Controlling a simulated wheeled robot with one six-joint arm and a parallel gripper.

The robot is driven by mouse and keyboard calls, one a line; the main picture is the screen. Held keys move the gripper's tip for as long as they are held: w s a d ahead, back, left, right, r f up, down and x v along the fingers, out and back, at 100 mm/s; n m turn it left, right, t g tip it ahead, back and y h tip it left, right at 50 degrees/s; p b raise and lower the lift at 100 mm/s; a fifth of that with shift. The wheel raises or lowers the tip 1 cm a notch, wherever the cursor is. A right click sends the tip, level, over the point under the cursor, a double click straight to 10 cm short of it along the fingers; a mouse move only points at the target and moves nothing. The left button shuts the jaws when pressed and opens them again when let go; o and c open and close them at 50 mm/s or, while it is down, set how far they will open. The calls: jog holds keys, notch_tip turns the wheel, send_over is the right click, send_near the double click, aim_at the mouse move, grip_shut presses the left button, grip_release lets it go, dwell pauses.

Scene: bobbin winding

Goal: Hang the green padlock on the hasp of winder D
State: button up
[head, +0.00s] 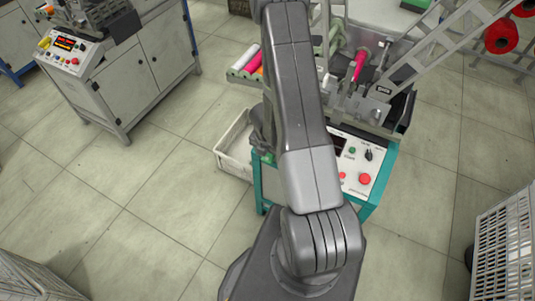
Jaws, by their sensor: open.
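A winder with a teal frame (381,176) stands in front of me, partly behind my own arm. Its white control panel (352,181) has a red mushroom button, a black knob and small buttons. A magenta bobbin (360,64) sits on its upper part. A small dark label (384,90) is too small to read, so I cannot tell which winder this is. I make out no green padlock and no hasp. My arm runs up the middle of the picture and covers part of the machine. My gripper is not visible.
Another winder with a grey cabinet (155,62) stands at upper left. A cream crate (234,146) is on the floor left of the teal winder. White baskets are at lower right (502,245) and lower left (35,280). Red spools (501,36) hang at upper right. Tiled floor at left is clear.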

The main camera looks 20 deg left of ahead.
notch_tip(320, 180, up, 14)
jog(key=s+p, duration=0.1)
jog(key=p, duration=0.9)
jog(key=shift+f+p, duration=0.25)
jog(key=shift+p, duration=0.15)
jog(key=shift+s, duration=0.1)
jog(key=shift+c, duration=0.4)
